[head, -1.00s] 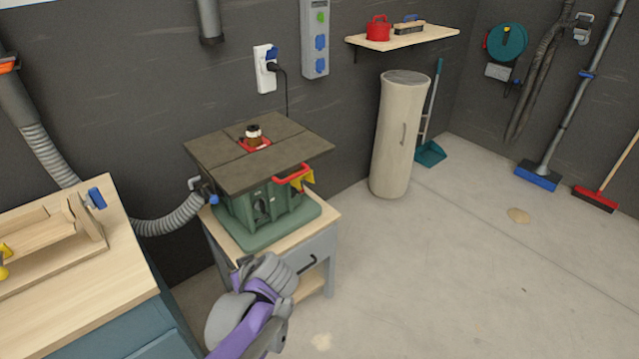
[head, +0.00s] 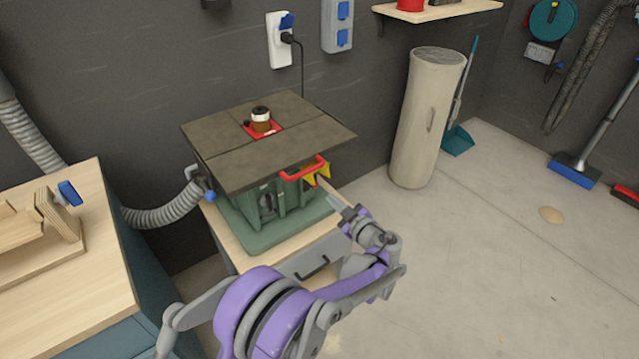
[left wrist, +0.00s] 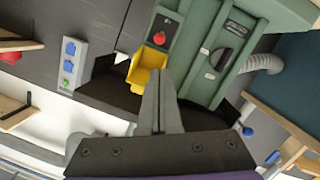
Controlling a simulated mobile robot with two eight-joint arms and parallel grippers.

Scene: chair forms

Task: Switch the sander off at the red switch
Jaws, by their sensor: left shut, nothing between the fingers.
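The sander is a green machine (head: 265,208) with a dark table top (head: 220,150) and stands on a small wooden-topped cabinet. A red-rimmed piece (head: 302,168) and a yellow flap (head: 321,172) stick out at its right front edge. In the left wrist view, the round red switch (left wrist: 159,38) shows with the yellow flap (left wrist: 146,72) beside it. My left gripper (head: 338,206) is shut and empty, in front of and below the flap. In the left wrist view its fingertips (left wrist: 160,73) appear next to the flap; contact cannot be told. My right gripper is out of view.
A grey hose (head: 165,210) runs from the sander's left side. A wooden workbench (head: 85,285) stands at the left. A beige cylinder (head: 425,120) stands behind at the right. The floor at the right is mostly clear.

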